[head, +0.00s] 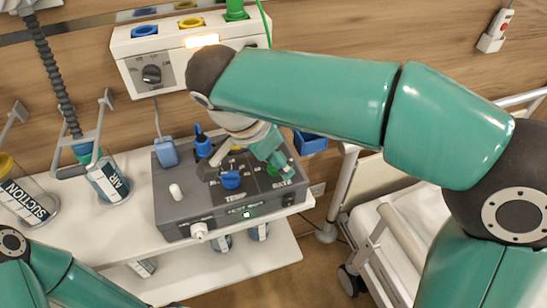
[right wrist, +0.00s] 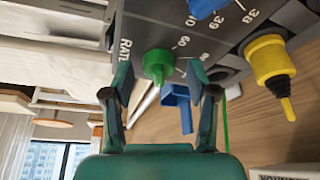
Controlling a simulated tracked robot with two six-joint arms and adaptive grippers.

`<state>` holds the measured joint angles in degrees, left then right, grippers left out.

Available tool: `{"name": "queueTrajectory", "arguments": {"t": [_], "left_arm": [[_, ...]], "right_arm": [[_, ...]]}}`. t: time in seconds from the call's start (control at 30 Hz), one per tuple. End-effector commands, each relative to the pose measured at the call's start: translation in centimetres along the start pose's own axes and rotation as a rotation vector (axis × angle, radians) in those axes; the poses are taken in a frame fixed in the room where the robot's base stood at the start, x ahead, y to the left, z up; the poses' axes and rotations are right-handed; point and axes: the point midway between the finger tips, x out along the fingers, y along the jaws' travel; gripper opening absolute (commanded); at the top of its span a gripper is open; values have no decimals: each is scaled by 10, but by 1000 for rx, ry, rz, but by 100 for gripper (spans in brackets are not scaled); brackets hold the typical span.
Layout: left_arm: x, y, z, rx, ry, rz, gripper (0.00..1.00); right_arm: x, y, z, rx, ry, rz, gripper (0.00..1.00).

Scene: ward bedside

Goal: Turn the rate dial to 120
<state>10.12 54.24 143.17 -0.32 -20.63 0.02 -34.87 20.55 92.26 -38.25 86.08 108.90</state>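The grey control unit (head: 178,213) stands on the white shelf. The green rate dial (right wrist: 158,65) is on its panel beside the word RATE, with 60 printed near it; its exact pointer setting is unclear. In the head view the dial (head: 273,168) is mostly hidden by my right gripper. My right gripper (right wrist: 160,80) is open, with one finger on each side of the dial in the right wrist view. Gaps show between the fingers and the dial, and I see no contact. My left gripper is out of view; only my left arm shows at lower left.
A blue dial (head: 230,180) and a yellow-and-black part (right wrist: 268,60) are close to the rate dial. A white knob (head: 175,192) is on the unit's left. A wall panel (head: 130,47) is behind. A bed rail (head: 403,235) stands at right.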

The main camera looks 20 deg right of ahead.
Motion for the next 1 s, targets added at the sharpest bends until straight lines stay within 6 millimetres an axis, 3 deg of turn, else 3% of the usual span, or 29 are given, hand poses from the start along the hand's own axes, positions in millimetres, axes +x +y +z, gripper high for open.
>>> {"name": "queueTrajectory", "arguments": {"t": [0.37, 0.8, 1.0], "left_arm": [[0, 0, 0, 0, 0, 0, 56], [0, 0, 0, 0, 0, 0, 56], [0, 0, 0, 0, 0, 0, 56]], "right_arm": [[-8, 0, 0, -1, 2, 1, 58], [-88, -1, 1, -1, -1, -2, 58], [-112, -1, 1, -1, 0, 0, 58]]}}
